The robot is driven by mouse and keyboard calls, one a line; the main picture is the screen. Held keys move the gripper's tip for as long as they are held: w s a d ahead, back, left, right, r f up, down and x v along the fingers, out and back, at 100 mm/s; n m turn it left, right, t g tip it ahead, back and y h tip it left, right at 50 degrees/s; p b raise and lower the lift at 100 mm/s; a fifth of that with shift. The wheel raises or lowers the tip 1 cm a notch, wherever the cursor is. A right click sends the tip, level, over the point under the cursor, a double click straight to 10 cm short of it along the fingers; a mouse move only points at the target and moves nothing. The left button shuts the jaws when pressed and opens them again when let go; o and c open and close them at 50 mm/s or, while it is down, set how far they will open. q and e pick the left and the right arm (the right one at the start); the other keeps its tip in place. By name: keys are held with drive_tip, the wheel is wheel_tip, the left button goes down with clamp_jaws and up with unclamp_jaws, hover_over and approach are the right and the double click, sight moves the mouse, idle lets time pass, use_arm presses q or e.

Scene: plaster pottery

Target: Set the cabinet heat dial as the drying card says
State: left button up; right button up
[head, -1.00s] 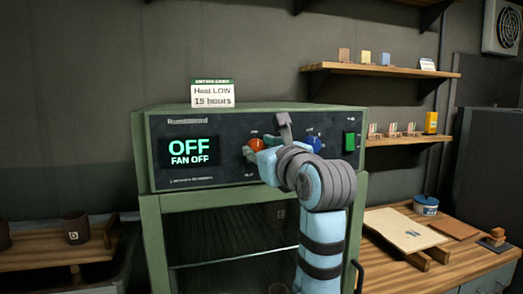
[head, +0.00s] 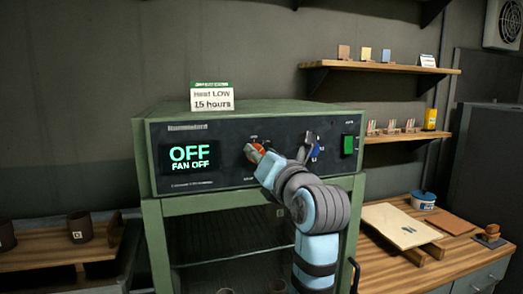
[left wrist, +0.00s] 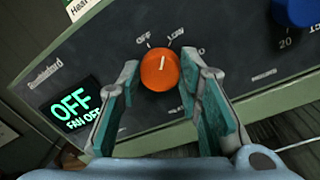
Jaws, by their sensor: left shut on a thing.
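The drying card (head: 212,98) stands on top of the green cabinet (head: 150,200) and reads "Heat LOW, 15 hours". The orange heat dial (left wrist: 160,70) is on the black front panel, with OFF and LOW marked above it. Its white pointer line sits between OFF and LOW, nearer LOW. The display (head: 190,157) reads "OFF, FAN OFF". My left gripper (head: 257,154) is shut on the orange dial, one finger on each side of it in the left wrist view (left wrist: 161,76). In the head view it partly hides the dial. My right gripper is not in view.
A green switch (head: 348,145) is at the panel's right end. A wooden bench (head: 460,250) with boards stands to the right, with shelves above.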

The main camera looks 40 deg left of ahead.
use_arm(q)
drive_tip(key=shift+m+p, duration=0.3)
drive_tip(key=shift+m, duration=0.4)
drive_tip(key=o, duration=1.2)
wheel_tip(320, 180, up, 10)
drive_tip(key=shift+a, duration=0.1)
